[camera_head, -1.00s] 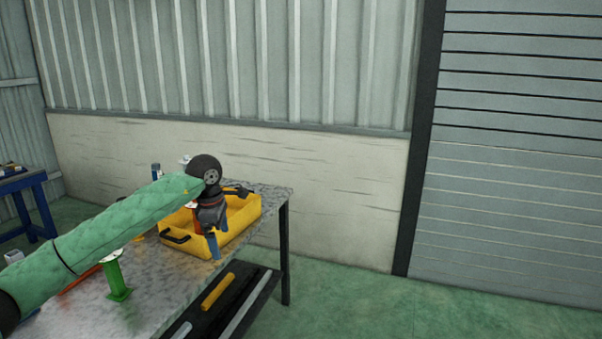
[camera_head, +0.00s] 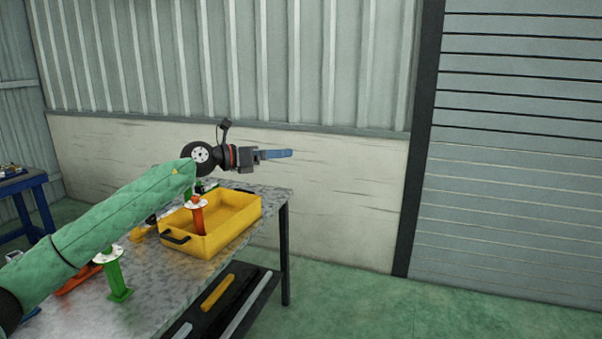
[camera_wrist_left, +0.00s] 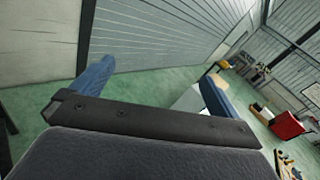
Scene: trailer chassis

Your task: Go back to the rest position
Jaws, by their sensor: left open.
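My left arm reaches in from the left in the head view. Its gripper (camera_head: 288,154) is raised above the right end of the workbench and points right. Its blue fingers show apart with nothing between them in the left wrist view (camera_wrist_left: 155,82). The gripper is clear of the yellow bin (camera_head: 240,228) below it. My right gripper is not in view.
The yellow bin stands on the metal workbench (camera_head: 165,290), with an orange post (camera_head: 198,220) in it. A green post (camera_head: 116,280) stands on the bench, partly near my arm. A lower shelf holds a yellow bar (camera_head: 217,292). The floor to the right is clear.

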